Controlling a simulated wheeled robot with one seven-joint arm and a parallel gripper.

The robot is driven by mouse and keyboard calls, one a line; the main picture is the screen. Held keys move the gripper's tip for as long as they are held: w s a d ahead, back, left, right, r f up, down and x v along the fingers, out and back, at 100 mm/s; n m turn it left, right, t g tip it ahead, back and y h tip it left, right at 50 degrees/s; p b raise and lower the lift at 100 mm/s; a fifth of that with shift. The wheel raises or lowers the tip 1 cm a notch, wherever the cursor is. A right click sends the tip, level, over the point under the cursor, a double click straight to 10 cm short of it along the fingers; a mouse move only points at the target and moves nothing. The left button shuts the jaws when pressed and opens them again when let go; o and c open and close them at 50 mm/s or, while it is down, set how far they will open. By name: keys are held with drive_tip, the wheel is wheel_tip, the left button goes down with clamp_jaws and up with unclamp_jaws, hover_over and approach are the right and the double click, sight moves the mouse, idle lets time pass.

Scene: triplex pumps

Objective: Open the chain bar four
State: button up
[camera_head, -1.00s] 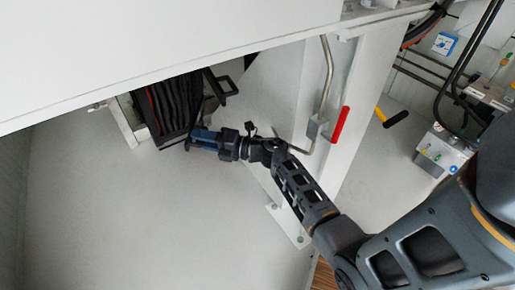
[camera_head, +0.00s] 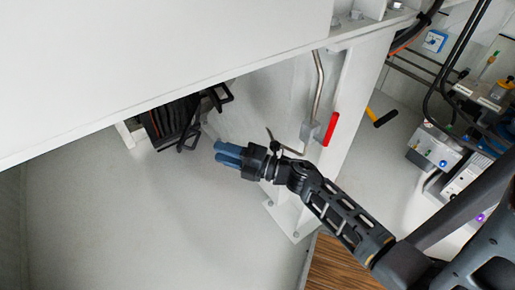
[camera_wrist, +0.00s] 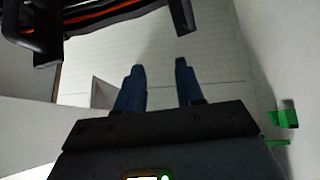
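Nothing in view can be surely told as chain bar four. A red-handled lever (camera_head: 329,128) is fixed on the white upright post, with a bent metal rod (camera_head: 318,85) above it. A yellow-and-black handle (camera_head: 381,117) shows behind the post. My gripper (camera_head: 227,152) is in front of the post, left of the red handle and apart from it. In the wrist view my gripper (camera_wrist: 158,66) has its two blue fingers apart, with nothing between them. A small green part (camera_wrist: 284,118) shows at the right there.
Black and orange hoses (camera_head: 170,120) with black brackets hang under the large white panel (camera_head: 150,60), left of my gripper; they also show at the top left of the wrist view (camera_wrist: 90,15). Valve equipment (camera_head: 435,148) stands at the right. The pale floor (camera_head: 130,215) is clear.

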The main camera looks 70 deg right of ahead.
drive_tip(key=s+a+r+m+h+p, duration=0.1)
drive_tip(key=s+a+r+m+p, duration=0.8)
drive_tip(key=s+r, duration=0.4)
wheel_tip(320, 180, up, 3)
drive_tip(key=shift+a+f+p, duration=0.1)
drive_tip(key=shift+a+p, duration=0.45)
drive_tip(key=shift+a, duration=0.45)
drive_tip(key=w+d+f+n+y+b, duration=0.1)
drive_tip(key=w+d+f+n+b, duration=0.6)
drive_tip(key=f, duration=0.3)
drive_tip(key=w+d+f+n+y+b, duration=0.2)
drive_tip(key=w+d+f+n+b, duration=0.3)
drive_tip(key=w+d+f+b, duration=0.4)
drive_tip(key=shift+g, duration=0.4)
drive_tip(key=w, duration=0.7)
drive_tip(key=shift+a+f, duration=0.35)
drive_tip(key=shift+a, duration=0.05)
clamp_jaws()
